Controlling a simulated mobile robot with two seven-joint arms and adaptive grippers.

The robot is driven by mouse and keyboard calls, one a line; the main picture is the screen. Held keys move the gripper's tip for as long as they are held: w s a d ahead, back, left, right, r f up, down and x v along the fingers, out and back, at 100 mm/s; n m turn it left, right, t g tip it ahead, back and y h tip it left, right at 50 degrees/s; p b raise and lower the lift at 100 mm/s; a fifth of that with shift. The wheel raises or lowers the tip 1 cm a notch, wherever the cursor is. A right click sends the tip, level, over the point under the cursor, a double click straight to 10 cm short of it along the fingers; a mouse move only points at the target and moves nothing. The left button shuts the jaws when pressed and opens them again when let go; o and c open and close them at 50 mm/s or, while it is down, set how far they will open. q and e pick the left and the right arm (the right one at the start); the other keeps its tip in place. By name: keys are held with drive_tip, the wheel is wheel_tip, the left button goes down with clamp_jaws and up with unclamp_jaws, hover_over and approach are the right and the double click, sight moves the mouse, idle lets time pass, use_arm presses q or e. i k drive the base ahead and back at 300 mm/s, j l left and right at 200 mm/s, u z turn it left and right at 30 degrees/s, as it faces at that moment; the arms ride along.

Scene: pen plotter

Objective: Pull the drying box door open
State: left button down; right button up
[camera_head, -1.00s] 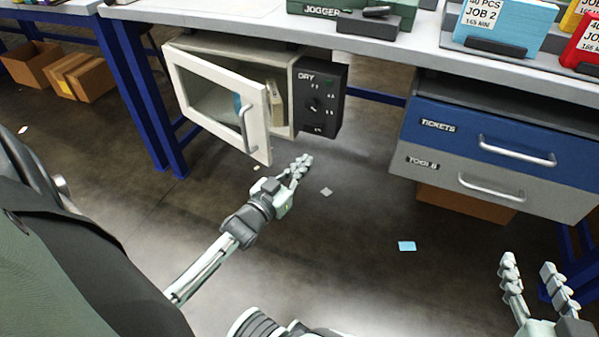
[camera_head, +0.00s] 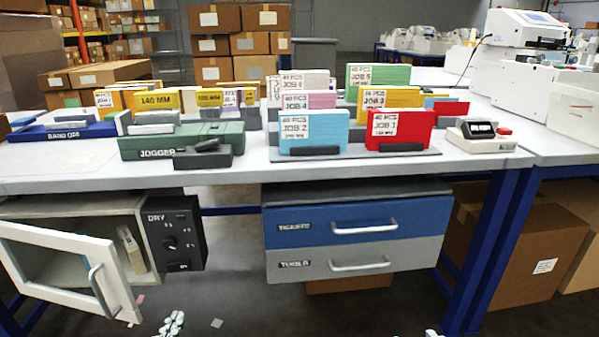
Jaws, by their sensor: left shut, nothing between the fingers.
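The drying box (camera_head: 152,264) hangs under the bench at the left. Its white framed door (camera_head: 125,300) stands ajar, swung out toward me, with a gap along its right side. A grey bar handle (camera_head: 100,290) is on the door's right part. Through the gap a pale block (camera_head: 131,248) shows inside. My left gripper (camera_head: 172,323) is at the bottom edge, right of the door and apart from the handle. Its fingers are together and empty; the rest is cut off. Only a tip of my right gripper (camera_head: 432,333) shows at the bottom edge.
The black DRY control panel (camera_head: 175,240) is on the box's right. A blue drawer (camera_head: 345,226) and a grey drawer (camera_head: 345,262) hang further right. The benchtop (camera_head: 75,178) above carries a green jogger (camera_head: 180,142) and paper stacks. Floor between box and drawers is clear.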

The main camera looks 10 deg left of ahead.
sight(120, 302)
drive_tip(key=k, duration=1)
